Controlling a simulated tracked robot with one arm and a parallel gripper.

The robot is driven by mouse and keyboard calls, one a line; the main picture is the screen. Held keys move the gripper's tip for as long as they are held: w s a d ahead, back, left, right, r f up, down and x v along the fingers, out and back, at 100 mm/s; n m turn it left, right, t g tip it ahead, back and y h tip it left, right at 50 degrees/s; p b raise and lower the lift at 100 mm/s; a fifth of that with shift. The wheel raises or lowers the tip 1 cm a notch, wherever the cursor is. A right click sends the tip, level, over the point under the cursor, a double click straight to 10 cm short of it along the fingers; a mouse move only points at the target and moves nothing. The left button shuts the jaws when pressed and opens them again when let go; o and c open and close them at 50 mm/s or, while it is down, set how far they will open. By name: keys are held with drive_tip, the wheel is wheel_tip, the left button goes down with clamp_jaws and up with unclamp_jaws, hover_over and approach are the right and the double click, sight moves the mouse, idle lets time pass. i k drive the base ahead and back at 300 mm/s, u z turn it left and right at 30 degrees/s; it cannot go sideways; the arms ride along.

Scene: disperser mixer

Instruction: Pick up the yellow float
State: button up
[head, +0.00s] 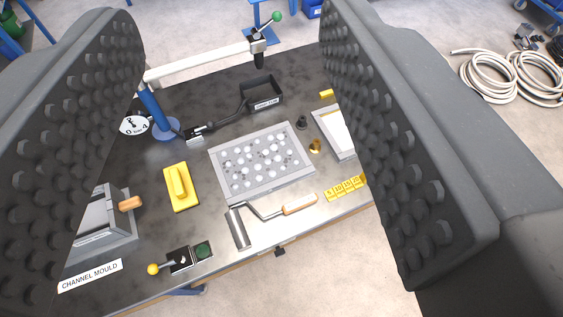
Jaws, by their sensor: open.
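The yellow float (181,187) lies flat on the dark workbench (215,220), left of the middle of the view. It is a rectangular yellow plate with a raised yellow handle on top, and it stands clear of its neighbours. My gripper (245,150) is open, with one large dark studded finger on the left of the view and one on the right. Nothing is between the pads; the bench shows below and beyond them. The fingers hide parts of the bench's left and right sides.
A channel mould (103,225) stands left. A yellow-knobbed lever (153,269) is near the front edge. A blue post (157,112) with a white arm rises behind. Hoses (487,77) lie on the floor.

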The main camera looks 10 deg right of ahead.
sight(182, 192)
drive_tip(key=u, duration=0.65)
drive_tip(key=k, duration=0.55)
drive_tip(key=z, duration=0.1)
drive_tip(key=i, duration=1.2)
drive_tip(key=u, duration=0.6)
